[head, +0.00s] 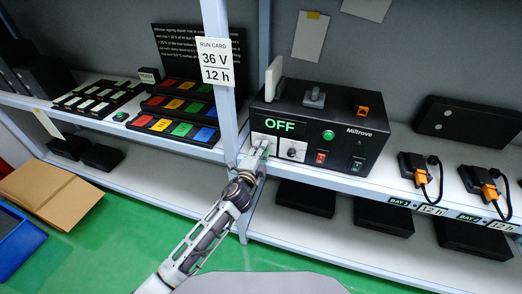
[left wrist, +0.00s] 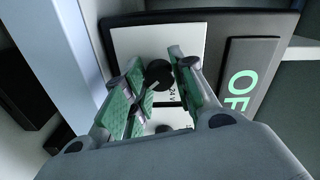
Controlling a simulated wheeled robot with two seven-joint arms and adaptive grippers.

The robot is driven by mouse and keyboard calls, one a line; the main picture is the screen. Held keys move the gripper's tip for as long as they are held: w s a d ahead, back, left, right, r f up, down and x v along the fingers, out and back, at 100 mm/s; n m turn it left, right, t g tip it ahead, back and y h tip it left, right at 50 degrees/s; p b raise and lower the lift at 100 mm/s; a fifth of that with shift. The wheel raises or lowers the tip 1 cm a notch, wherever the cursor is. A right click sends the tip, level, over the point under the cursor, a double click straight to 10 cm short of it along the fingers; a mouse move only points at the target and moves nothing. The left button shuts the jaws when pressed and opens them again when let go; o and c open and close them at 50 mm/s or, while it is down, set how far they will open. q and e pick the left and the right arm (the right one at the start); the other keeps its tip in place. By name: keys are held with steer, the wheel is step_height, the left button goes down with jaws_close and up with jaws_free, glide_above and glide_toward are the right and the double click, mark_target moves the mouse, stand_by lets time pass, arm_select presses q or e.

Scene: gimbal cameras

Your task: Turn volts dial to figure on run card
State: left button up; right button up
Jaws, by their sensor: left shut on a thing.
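The run card (head: 215,62) hangs on the shelf upright and reads 36 V, 12 h. The black Miltrove unit (head: 335,125) stands on the shelf; its display (head: 280,125) shows OFF in green. My left gripper (head: 260,146) is at the left white dial plate, below the display, and hides the dial there. In the left wrist view the fingers (left wrist: 158,88) are shut on a round black volts dial (left wrist: 159,73), with a 24 V mark beside it. Another dial (head: 292,153) is uncovered to the right. My right gripper is not in view.
The shelf upright (head: 222,110) stands close to the left of my gripper. Trays with coloured blocks (head: 175,127) are further left; plugged black packs (head: 415,167) are at right.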

arm_select(q)
steer(key=o, duration=1.1)
steer(key=shift+c, duration=0.2)
steer(key=v, duration=1.2)
steer(key=shift+d+f, duration=0.1)
steer(key=shift+n, duration=0.3)
